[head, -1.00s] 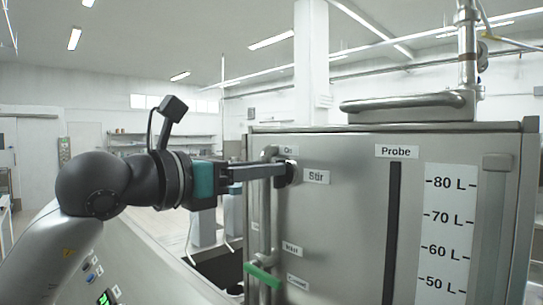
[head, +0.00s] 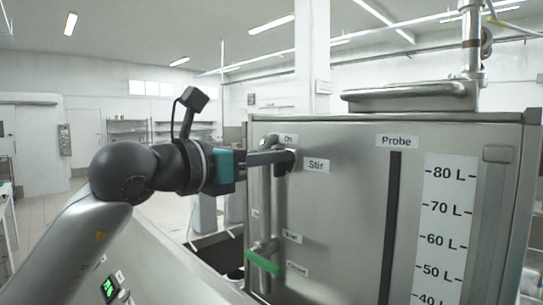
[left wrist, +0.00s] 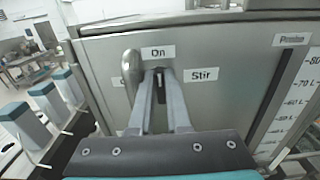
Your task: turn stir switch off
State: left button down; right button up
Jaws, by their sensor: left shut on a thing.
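The stir switch (left wrist: 160,88) is a small dark knob on the front of the steel tank (left wrist: 240,85), just below the "On" label (left wrist: 157,52) and left of the "Stir" label (left wrist: 201,75). My left gripper (left wrist: 158,78) is shut on it, with one finger on each side. In the head view the fingertips of my left gripper (head: 288,160) meet the tank face beside the "Stir" label (head: 316,165) and hide most of the switch. Which way the switch points is hard to tell. My right gripper is not in view.
A vertical steel pipe with a green handle (head: 262,263) runs just left of and below the switch. The "Probe" label (head: 397,141) and a litre scale (head: 447,225) are further right on the tank. Open floor lies behind my left arm.

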pick_arm(q)
jog(key=shift+n, duration=0.3)
dwell(0.4)
jog(key=shift+w+a+f+n+b, duration=0.2)
jog(key=shift+n+b, duration=0.3)
jog(key=shift+n, duration=2.35)
jog(key=shift+w+a+f+n+b, duration=0.15)
jog(key=shift+n+b, duration=0.4)
jog(key=shift+n, duration=2.35)
jog(key=shift+w+a+f+n+b, duration=0.1)
jog(key=shift+f+n+b, duration=0.3)
jog(key=shift+n, duration=2.45)
jog(key=shift+r, duration=0.15)
jog(key=c, duration=0.9)
grip_release()
